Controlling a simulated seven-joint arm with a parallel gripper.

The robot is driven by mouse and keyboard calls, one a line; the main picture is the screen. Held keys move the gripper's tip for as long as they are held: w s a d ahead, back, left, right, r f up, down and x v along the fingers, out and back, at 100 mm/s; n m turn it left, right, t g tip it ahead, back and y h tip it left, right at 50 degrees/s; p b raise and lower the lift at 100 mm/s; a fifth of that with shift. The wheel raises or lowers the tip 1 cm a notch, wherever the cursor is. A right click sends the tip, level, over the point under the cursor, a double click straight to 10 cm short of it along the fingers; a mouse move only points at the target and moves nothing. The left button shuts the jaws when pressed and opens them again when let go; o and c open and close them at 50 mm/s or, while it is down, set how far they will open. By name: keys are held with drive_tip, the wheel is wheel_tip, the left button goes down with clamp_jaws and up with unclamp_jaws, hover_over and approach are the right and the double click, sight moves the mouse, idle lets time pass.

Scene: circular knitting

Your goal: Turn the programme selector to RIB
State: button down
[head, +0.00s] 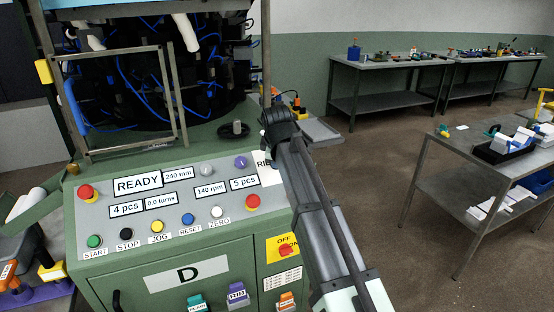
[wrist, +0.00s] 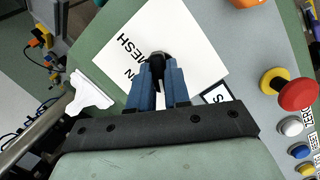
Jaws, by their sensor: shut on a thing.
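The programme selector is a small dark knob (wrist: 158,56) on a white label plate (wrist: 195,45) in the wrist view. My gripper (wrist: 160,72) has its blue fingers shut on the knob, one on each side. On the plate I read MESH to the left of the knob; another word is cut off by the fingers. In the head view the plate (head: 268,172) shows "RI" at its edge, and my arm covers the rest and the knob. The fingers hide which way the knob points.
Coloured buttons, a READY display (head: 137,184) and a red OFF/ON switch (head: 285,249) are also there. Tables with tools stand at right.

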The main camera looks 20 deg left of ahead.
drive_tip(key=shift+n, duration=0.8)
drive_tip(key=c, duration=1.1)
unclamp_jaws()
drive_tip(key=shift+f, duration=0.1)
drive_tip(key=v, duration=1.4)
drive_tip(key=shift+s+f, duration=0.1)
drive_tip(key=shift+f, duration=0.05)
drive_tip(key=shift+d, duration=0.1)
